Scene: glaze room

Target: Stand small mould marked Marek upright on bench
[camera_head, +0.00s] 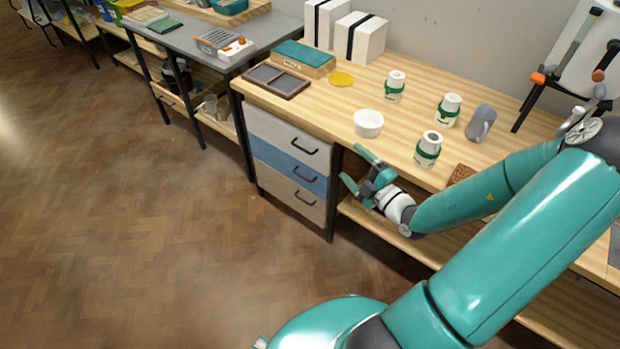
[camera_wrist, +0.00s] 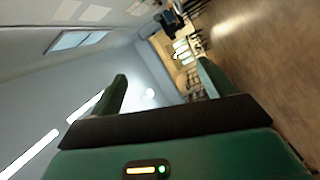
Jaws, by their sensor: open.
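No name Marek can be read in either view. Two white blocks with dark bands, possibly strapped moulds, stand at the back of the wooden bench (camera_head: 395,117): the left block (camera_head: 322,22) and the right block (camera_head: 368,42). I cannot tell whether either is the small mould. My gripper (camera_head: 356,168) is open and empty beside the bench's front edge, above the lower shelf, well apart from both blocks. In the wrist view its two fingers (camera_wrist: 162,76) are spread with nothing between them; that view shows room, wall and floor, no mould.
On the bench are a white bowl (camera_head: 368,123), green-and-white jars (camera_head: 428,150), a grey object (camera_head: 481,122), a yellow disc (camera_head: 341,79), a teal-topped box (camera_head: 304,57) and a dark tray (camera_head: 276,82). A tripod-like stand (camera_head: 540,85) is at right. Drawers (camera_head: 290,165) lie below; open floor is left.

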